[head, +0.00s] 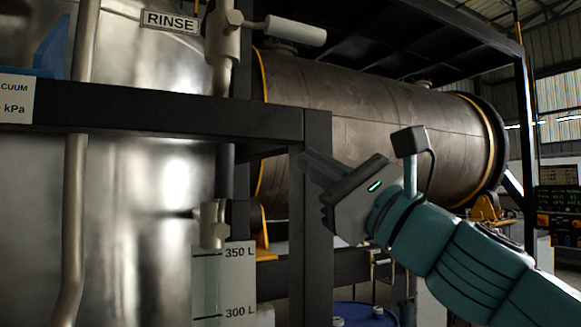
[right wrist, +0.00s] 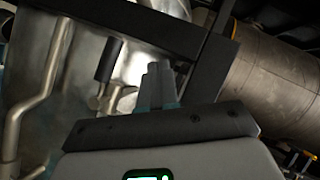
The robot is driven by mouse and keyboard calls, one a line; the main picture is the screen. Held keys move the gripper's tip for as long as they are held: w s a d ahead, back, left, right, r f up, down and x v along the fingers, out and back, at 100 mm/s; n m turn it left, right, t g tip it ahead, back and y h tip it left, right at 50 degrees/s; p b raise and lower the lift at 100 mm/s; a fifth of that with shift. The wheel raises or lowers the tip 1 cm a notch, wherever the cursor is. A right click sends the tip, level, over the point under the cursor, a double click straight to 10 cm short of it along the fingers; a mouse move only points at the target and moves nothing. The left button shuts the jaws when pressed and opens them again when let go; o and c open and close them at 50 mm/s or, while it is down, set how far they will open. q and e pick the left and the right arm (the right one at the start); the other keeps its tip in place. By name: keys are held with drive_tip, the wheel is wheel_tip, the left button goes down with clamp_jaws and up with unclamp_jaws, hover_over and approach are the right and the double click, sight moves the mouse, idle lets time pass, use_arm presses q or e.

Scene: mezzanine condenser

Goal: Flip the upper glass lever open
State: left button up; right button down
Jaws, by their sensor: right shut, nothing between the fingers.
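The upper glass lever (head: 226,172) is a dark, upright grip in the head view. It rises from a metal valve (head: 213,222) on top of the sight glass (head: 208,285) with 350 L and 300 L marks. In the right wrist view the lever (right wrist: 108,60) shows left of the fingers, with its metal valve (right wrist: 106,98) below. My right gripper (head: 312,165) is shut and empty, in front of the dark frame post and right of the lever, apart from it. My left gripper is not in view.
A dark frame beam (head: 180,112) crosses above the lever, and its post (head: 317,230) stands right of it. A RINSE valve handle (head: 295,30) juts out above. A metal pipe (head: 75,210) runs down at left. A blue drum (head: 360,313) stands low behind.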

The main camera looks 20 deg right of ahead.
drive_tip(key=s+d, duration=0.1)
drive_tip(key=s, duration=0.1)
drive_tip(key=s+d, duration=0.2)
drive_tip(key=shift+f, duration=0.1)
drive_tip(key=shift+w, duration=0.1)
drive_tip(key=shift+a, duration=0.1)
idle(0.4)
